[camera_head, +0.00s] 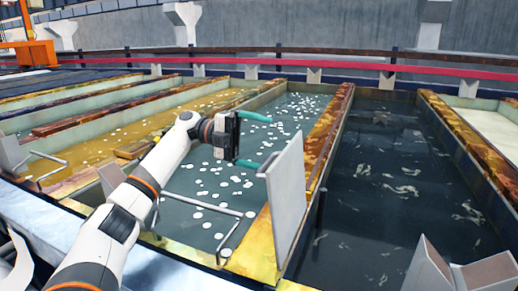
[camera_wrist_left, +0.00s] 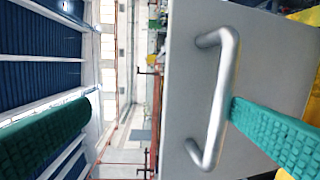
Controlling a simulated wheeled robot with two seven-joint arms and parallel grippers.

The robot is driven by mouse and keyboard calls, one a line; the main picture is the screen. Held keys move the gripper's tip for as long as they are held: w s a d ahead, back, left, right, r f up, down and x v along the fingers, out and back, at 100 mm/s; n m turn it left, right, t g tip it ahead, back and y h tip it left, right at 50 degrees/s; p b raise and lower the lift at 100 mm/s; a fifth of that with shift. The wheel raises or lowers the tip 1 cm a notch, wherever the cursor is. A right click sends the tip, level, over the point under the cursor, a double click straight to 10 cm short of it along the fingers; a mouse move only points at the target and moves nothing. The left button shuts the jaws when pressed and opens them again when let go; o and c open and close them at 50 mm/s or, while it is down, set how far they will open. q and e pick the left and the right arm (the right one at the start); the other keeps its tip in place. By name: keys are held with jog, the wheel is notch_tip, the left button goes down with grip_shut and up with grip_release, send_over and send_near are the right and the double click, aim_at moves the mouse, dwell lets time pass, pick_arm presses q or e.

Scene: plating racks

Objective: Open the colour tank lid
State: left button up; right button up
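The colour tank lid appears to be the flat grey panel (camera_head: 287,200), standing steeply upright at the near end of a tank with white floating discs. In the left wrist view the grey panel (camera_wrist_left: 265,50) fills the right half and carries a silver bar handle (camera_wrist_left: 223,90). My left gripper (camera_head: 252,140) is open, its two teal fingers spread wide beside the panel's upper edge. In the wrist view one finger's tip is close against the handle bar; whether it touches I cannot tell. The other finger is well to the left. My right gripper is not in view.
The disc-strewn tank (camera_head: 285,120) and a dark tank (camera_head: 385,190) lie side by side, split by a rusty divider (camera_head: 330,120). A thin metal rod (camera_head: 205,206) crosses in front. Grey angled plates (camera_head: 428,268) stand at lower right. A red rail (camera_head: 350,65) runs behind.

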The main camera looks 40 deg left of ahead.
pick_arm(q)
jog(key=r, duration=0.1)
jog(key=a+r, duration=0.1)
jog(key=r, duration=0.1)
jog(key=shift+s+r+t, duration=0.2)
jog(key=shift+r+t, duration=0.1)
jog(key=shift+t, duration=0.1)
jog(key=shift+w+d+f, duration=0.1)
jog(key=shift+d+f, duration=0.05)
jog(key=shift+f, duration=0.45)
jog(key=shift+d+f, duration=0.15)
jog(key=shift+f, duration=0.45)
jog(key=shift+c, duration=0.6)
jog(key=shift+a, duration=0.15)
jog(key=shift+c, duration=0.2)
jog(key=shift+s+a+f, duration=0.1)
jog(key=shift+s+a, duration=0.2)
jog(key=shift+s, duration=0.1)
jog(key=c, duration=0.9)
jog(key=s+a+f, duration=0.1)
jog(key=a+f, duration=0.1)
jog(key=a, duration=0.3)
jog(key=s+a+f+p, duration=0.1)
jog(key=s+a+f, duration=0.1)
jog(key=a, duration=0.4)
jog(key=shift+s+a+f+g, duration=0.2)
jog(key=shift+a+f+g, duration=0.05)
jog(key=shift+f+g, duration=0.15)
